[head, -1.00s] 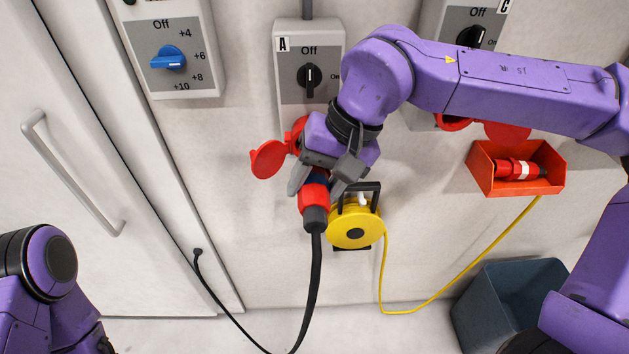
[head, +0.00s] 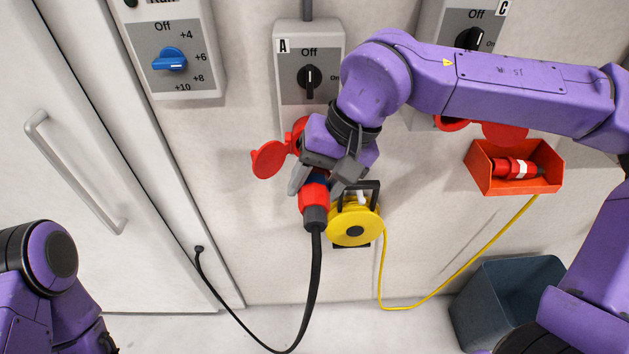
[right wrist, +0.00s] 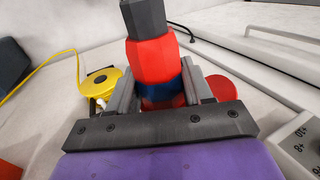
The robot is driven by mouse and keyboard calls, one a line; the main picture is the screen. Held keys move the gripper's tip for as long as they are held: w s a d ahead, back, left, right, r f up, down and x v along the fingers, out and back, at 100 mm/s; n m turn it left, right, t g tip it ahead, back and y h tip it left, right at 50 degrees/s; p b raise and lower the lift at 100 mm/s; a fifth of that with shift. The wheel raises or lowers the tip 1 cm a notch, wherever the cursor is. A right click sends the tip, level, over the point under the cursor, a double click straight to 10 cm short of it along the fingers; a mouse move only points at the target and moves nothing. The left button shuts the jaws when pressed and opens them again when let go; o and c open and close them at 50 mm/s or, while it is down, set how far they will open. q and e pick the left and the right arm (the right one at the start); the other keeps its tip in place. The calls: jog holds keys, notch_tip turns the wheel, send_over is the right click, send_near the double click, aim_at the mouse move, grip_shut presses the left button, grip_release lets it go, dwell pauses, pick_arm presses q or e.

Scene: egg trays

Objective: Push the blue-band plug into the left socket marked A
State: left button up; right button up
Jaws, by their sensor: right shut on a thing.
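The blue-band plug (head: 314,197) is red with a dark grey cable end and a black cable hanging down. My right gripper (head: 326,180) is shut on it, just below the socket box marked A (head: 309,60). In the right wrist view the plug (right wrist: 152,62) sits between the two fingers (right wrist: 160,92), with its blue band partly showing. The socket's red lid (head: 269,159) stands open to the left. The socket mouth and plug tip are hidden behind my right gripper, so I cannot tell how deep the plug sits. My left arm shows at the lower left, its gripper out of view.
A yellow cable reel (head: 354,229) hangs close to the right of the plug. An orange bin (head: 515,180) holds a white-band red plug (head: 518,169). Box C (head: 466,25) is at upper right, a blue-knob control box (head: 172,50) at upper left, a grey bin (head: 510,300) on the floor.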

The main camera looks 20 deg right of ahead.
jog(key=shift+w+d+p, duration=0.2)
jog(key=shift+w+p, duration=0.35)
jog(key=shift+w, duration=0.1)
jog(key=shift+w+d+p, duration=0.2)
jog(key=shift+w+p, duration=0.35)
jog(key=shift+w, duration=0.1)
jog(key=shift+p, duration=0.55)
dwell(0.3)
jog(key=shift+w+d+p, duration=0.2)
jog(key=shift+w+p, duration=0.55)
jog(key=shift+p, duration=0.1)
dwell(0.4)
jog(key=shift+p, duration=0.55)
dwell(0.4)
jog(key=shift+w+d+r+p, duration=0.15)
jog(key=shift+w+d+p, duration=0.1)
jog(key=shift+w+p, duration=0.65)
dwell(0.7)
jog(key=o, duration=0.6)
jog(key=shift+w, duration=0.1)
jog(key=o, duration=0.8)
jog(key=shift+c, duration=0.2)
